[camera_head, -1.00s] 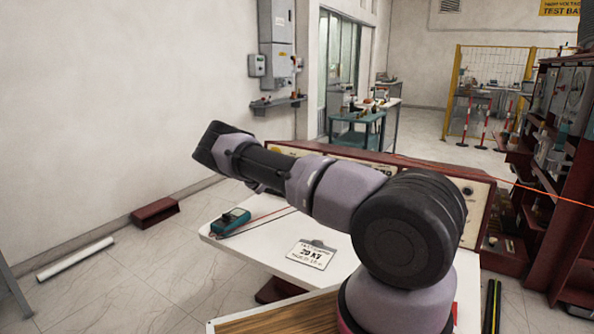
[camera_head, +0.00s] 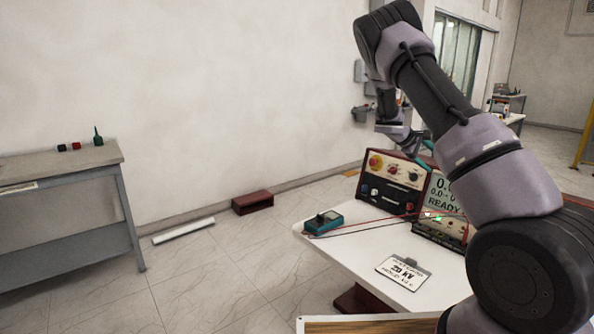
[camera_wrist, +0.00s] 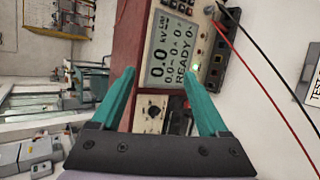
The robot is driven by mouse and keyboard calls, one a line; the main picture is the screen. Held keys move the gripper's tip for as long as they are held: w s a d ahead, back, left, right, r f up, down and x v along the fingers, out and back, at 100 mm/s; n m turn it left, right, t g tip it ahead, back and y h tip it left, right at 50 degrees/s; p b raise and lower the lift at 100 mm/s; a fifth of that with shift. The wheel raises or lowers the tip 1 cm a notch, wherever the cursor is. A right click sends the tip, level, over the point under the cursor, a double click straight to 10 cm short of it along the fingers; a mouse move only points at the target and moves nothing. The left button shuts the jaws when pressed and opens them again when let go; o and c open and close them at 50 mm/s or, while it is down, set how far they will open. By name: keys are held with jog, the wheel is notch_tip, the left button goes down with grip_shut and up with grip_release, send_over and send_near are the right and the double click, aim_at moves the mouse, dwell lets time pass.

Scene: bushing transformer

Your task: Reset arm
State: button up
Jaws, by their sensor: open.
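My arm rises from the lower right in the head view and bends over at the top. My gripper (camera_head: 422,150) hangs in front of the tester at the back of the white table. In the wrist view my gripper (camera_wrist: 160,92) shows two teal fingers spread wide apart with nothing between them. The red-framed tester (camera_head: 390,183) has knobs and a display (camera_head: 440,197) that reads READY. The display also shows beyond the fingers in the wrist view (camera_wrist: 172,50). My arm hides part of the tester in the head view.
A teal meter (camera_head: 323,222) and a 20 kV card (camera_head: 404,269) lie on the white table (camera_head: 345,255). Red and black leads cross it. A grey bench (camera_head: 60,170) stands at left. A dark red box (camera_head: 252,202) and a white tube (camera_head: 184,230) lie on the floor.

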jog(key=s+a+r+m+t+y, duration=0.1)
jog(key=s+a+r+m+y, duration=0.35)
jog(key=s+r, duration=0.55)
jog(key=s+a+r+m+y, duration=0.4)
jog(key=s+a+r, duration=0.25)
jog(key=s, duration=0.55)
jog(key=s+a+r+m+t+y, duration=0.1)
jog(key=s+a, duration=0.4)
jog(key=s, duration=0.5)
jog(key=s+a+r+m+t+y, duration=0.1)
jog(key=s+a+r, duration=0.4)
jog(key=s, duration=0.5)
jog(key=shift+a+r+t+y, duration=0.15)
jog(key=shift+a+t+y, duration=0.55)
jog(key=shift+y, duration=0.25)
jog(key=shift+m, duration=0.25)
